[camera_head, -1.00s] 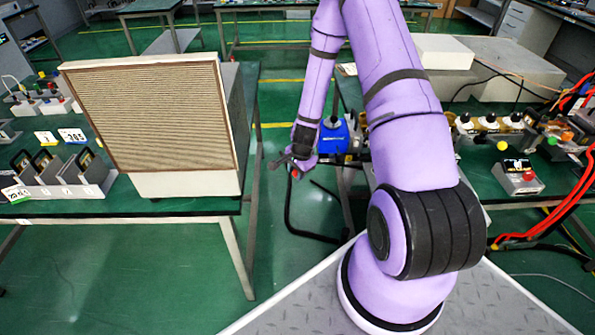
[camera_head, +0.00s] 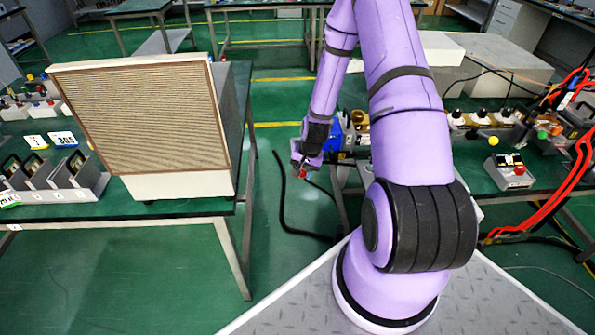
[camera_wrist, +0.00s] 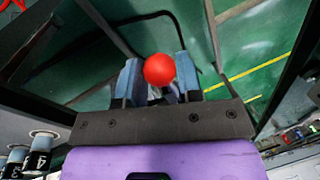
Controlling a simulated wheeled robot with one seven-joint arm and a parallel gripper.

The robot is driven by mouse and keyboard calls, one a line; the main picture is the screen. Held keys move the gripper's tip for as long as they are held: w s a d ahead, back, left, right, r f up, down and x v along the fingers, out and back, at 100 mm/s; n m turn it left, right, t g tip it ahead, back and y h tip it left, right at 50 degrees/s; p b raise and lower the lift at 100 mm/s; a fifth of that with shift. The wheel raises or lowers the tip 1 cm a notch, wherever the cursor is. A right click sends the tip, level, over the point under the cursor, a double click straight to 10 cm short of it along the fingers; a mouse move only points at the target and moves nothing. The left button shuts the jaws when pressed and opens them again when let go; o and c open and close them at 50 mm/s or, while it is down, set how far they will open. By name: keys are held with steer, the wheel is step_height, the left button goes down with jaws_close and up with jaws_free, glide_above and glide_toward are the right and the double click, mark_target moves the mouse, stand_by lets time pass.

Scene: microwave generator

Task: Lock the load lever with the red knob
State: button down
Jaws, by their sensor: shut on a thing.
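The red knob (camera_wrist: 159,69) is a smooth round ball in the middle of the wrist view, between the two blue-grey fingers. My gripper (camera_wrist: 160,80) is shut on it. In the head view my gripper (camera_head: 302,166) hangs by the left end of the right-hand bench, with a small patch of red at its tip. The lever under the knob is mostly hidden by the ball and fingers, so its angle cannot be told.
A blue unit (camera_head: 334,136) stands just behind my gripper on the right bench. A large grille-fronted box (camera_head: 140,120) stands on the left table. Open green floor and a black cable (camera_head: 284,205) lie between them. Red cables (camera_head: 550,205) hang at the right.

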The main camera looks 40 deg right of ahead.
steer(key=shift+s+d+n+g+y, duration=0.2)
steer(key=shift+d+n, duration=0.4)
steer(key=shift+n, duration=0.45)
steer(key=shift+s+d+n+g+y, duration=0.1)
steer(key=shift+s+d+n, duration=0.15)
steer(key=shift+d+n, duration=0.6)
steer(key=shift+a+n, duration=0.2)
steer(key=shift+n, duration=0.1)
steer(key=c, duration=0.8)
jaws_free()
steer(key=v, duration=1)
steer(key=shift+r, duration=0.4)
